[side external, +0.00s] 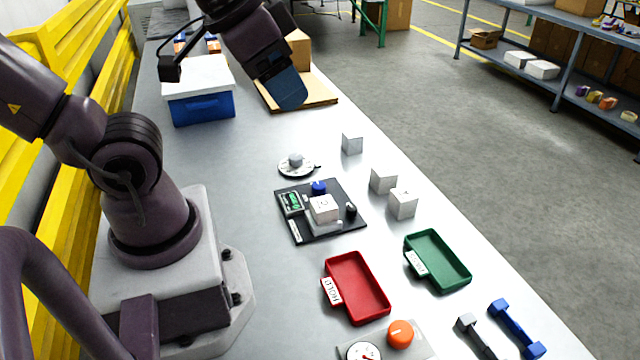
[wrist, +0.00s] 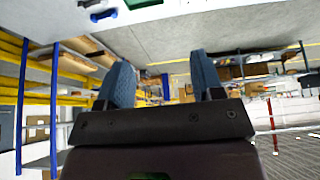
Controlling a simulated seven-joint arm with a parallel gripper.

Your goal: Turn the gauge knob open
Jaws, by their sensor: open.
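The gauge knob (side external: 400,333) is a round orange knob on a grey plate at the bottom of the side external view. A round white dial gauge (side external: 363,352) sits beside it on the left, partly cut off by the frame edge. My gripper (side external: 290,95) is raised high at the far end of the table, well away from the knob. In the wrist view, its two blue fingers (wrist: 164,78) stand apart with nothing between them. The knob does not show in the wrist view.
A red tray (side external: 381,306) and a green tray (side external: 462,283) lie near the knob. A blue dumbbell (side external: 517,330) lies to its right. A black board (side external: 290,232), several pale cubes and a blue box with a white lid (side external: 203,108) stand farther back. Table between is partly clear.

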